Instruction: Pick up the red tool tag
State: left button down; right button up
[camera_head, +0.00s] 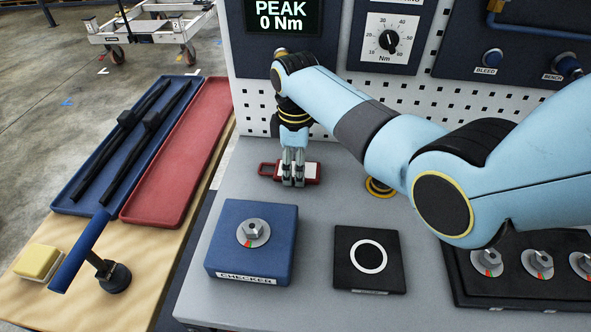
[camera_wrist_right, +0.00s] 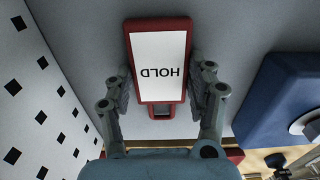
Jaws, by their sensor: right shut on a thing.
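The red tool tag (camera_head: 311,172) has a white face and lies at the back of the grey bench, near the pegboard. In the right wrist view the tag (camera_wrist_right: 160,66) shows the word HOLD, upside down, within a red border. My right gripper (camera_head: 293,183) reaches down over it from above, with its fingers on both sides of the tag, shut on it. The right wrist view shows the gripper (camera_wrist_right: 160,95) with a finger at each long edge. I cannot tell whether the tag is lifted off the bench. My left gripper is not in view.
A blue checker block (camera_head: 227,263) and a black pad with a white ring (camera_head: 341,283) stand in front of the tag. A black panel with several knobs (camera_head: 510,296) is at the right. Blue (camera_head: 76,193) and red (camera_head: 137,208) trays lie on the wooden table at left.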

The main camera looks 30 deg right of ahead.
jog(key=shift+r, duration=0.1)
notch_tip(320, 180, up, 10)
dwell(0.4)
dwell(0.7)
